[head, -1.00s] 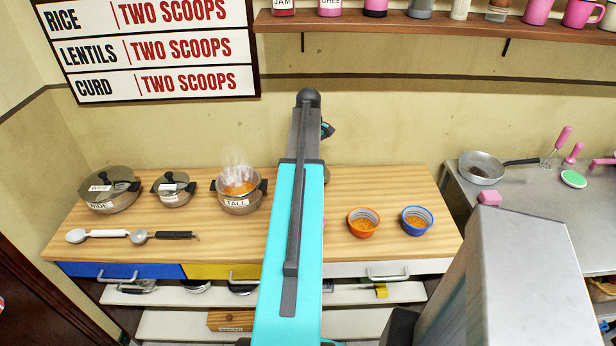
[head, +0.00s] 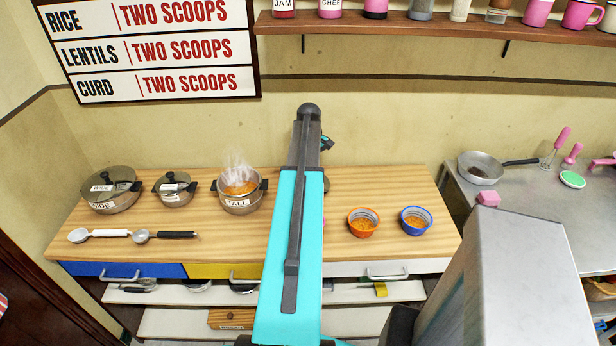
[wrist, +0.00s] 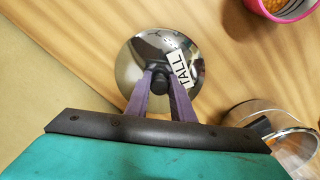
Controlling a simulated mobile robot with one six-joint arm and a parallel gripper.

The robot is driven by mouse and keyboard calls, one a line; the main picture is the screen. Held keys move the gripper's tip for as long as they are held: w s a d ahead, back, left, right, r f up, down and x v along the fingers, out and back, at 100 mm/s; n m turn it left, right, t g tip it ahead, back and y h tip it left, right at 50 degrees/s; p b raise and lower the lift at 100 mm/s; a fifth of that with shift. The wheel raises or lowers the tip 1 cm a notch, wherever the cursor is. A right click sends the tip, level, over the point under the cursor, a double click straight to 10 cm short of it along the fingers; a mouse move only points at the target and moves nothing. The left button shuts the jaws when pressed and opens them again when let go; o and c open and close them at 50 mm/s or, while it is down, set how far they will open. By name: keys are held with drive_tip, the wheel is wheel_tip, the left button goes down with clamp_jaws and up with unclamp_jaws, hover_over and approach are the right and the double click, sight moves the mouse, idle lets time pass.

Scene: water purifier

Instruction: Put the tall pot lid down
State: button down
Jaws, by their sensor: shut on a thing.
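The tall pot lid (wrist: 128,72) is a round shiny steel lid with a black knob and a white "TALL" label. In the wrist view my gripper (wrist: 160,85) is shut on its knob. Wooden counter shows around the lid; I cannot tell whether it touches the counter. In the head view my arm hides nearly all of the lid and my gripper. The uncovered tall pot (head: 241,204) stands on the counter left of my arm, with orange food and steam. A shiny pot also shows at the lower right of the wrist view (wrist: 296,136).
The wide pot (head: 112,202) and a smaller pot (head: 174,198), both lidded, stand at the left. Two ladles (head: 166,235) lie before them. Orange (head: 363,229) and blue (head: 416,225) bowls stand right of my arm. Bare counter (head: 385,187) lies behind the bowls.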

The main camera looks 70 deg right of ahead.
drive_tip(key=shift+f, duration=0.2)
drive_tip(key=c, duration=1.5)
unclamp_jaws()
drive_tip(key=shift+c, duration=0.2)
wheel_tip(320, 180, up, 12)
drive_tip(key=b, duration=0.3)
drive_tip(key=shift+r, duration=0.1)
drive_tip(key=shift+w, duration=0.15)
